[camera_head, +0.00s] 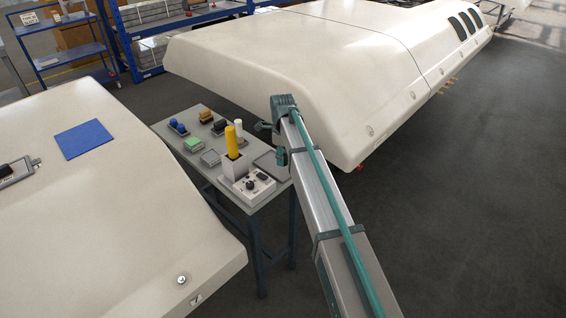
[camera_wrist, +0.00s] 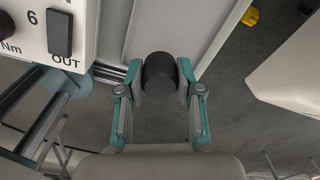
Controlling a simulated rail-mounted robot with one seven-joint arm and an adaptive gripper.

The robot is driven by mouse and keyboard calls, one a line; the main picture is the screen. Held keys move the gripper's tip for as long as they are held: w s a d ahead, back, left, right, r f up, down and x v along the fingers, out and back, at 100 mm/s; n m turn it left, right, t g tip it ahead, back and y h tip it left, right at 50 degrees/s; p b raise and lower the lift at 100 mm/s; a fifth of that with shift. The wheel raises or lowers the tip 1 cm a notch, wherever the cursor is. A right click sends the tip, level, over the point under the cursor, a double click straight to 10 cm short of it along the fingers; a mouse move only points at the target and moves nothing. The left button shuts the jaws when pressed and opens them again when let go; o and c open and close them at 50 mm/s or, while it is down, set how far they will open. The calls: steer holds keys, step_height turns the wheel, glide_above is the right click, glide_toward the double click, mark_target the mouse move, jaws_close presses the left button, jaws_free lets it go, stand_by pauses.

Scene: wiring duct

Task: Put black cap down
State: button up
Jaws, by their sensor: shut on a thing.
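The black cap (camera_wrist: 160,70) is between the two fingertips of my gripper (camera_wrist: 160,80) in the wrist view, with the jaws shut on it. In that view it overlaps the lower edge of a pale flat tray-like surface (camera_wrist: 170,25). I cannot tell whether it touches that surface. In the head view my gripper (camera_head: 270,141) is at the right edge of the grey worktable (camera_head: 180,138), near a flat grey tray (camera_head: 272,163). The cap is not clearly visible there.
A control box (camera_head: 249,186) with a dial stands at the table's front; its OUT label shows in the wrist view. A yellow-handled tool (camera_head: 232,142) stands upright in a holder. Several small parts sit at the back left. Large white shells flank the table.

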mark_target(283, 170)
steer(key=shift+w+f, duration=0.2)
steer(key=shift+w, duration=0.05)
steer(key=shift+w+f+p, duration=0.15)
steer(key=shift+f+p, duration=0.6)
steer(key=shift+f, duration=1.05)
steer(key=shift+d+f, duration=0.1)
steer(key=shift+f, duration=0.05)
steer(key=o, duration=0.8)
step_height(283, 170, up, 12)
steer(key=b, duration=0.2)
steer(key=shift+r+b, duration=0.2)
steer(key=shift+b, duration=0.2)
